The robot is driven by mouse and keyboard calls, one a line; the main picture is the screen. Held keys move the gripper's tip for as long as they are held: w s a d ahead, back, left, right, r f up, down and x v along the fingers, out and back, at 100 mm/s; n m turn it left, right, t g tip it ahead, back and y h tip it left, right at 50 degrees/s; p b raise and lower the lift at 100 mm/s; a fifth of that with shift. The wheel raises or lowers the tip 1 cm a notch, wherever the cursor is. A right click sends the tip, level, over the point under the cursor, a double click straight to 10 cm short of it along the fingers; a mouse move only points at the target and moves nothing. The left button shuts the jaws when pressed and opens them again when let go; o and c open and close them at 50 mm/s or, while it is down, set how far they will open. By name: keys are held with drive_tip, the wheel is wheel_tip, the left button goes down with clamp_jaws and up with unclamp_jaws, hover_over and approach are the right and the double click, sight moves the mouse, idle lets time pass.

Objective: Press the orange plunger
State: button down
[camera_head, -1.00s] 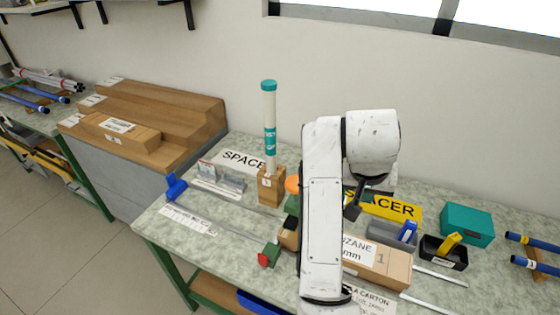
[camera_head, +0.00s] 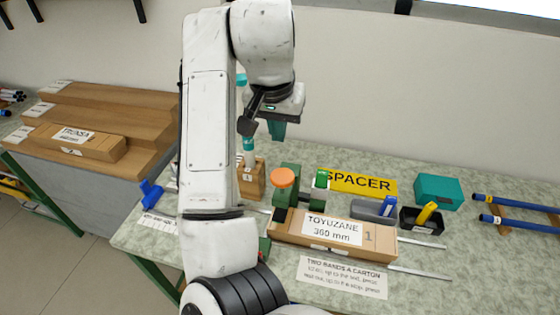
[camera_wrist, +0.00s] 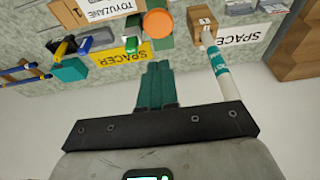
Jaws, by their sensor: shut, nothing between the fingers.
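The orange plunger (camera_head: 283,178) is a round cap on top of a green press (camera_head: 285,196) on the workbench. In the wrist view the plunger (camera_wrist: 157,23) shows as an orange disc just beyond my fingertips. My gripper (camera_head: 278,131) is above the plunger and apart from it, with its fingers pointing down. In the wrist view its teal fingers (camera_wrist: 158,68) are together and hold nothing. A small green button (camera_head: 321,179) stands on a block to the right of the plunger.
A TOYUZANE carton (camera_head: 330,238) lies in front of the press. A wooden block (camera_head: 251,180) bears an upright tube (camera_wrist: 222,70), close to my gripper. A yellow SPACER sign (camera_head: 358,183), black bin (camera_head: 421,219) and teal box (camera_head: 439,190) stand to the right.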

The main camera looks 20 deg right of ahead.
sight(283, 175)
drive_tip(key=x, duration=0.9)
drive_tip(key=s+p+x, duration=0.1)
drive_tip(key=x, duration=0.3)
drive_tip(key=shift+a+f, duration=0.25)
drive_tip(key=shift+f, duration=0.3)
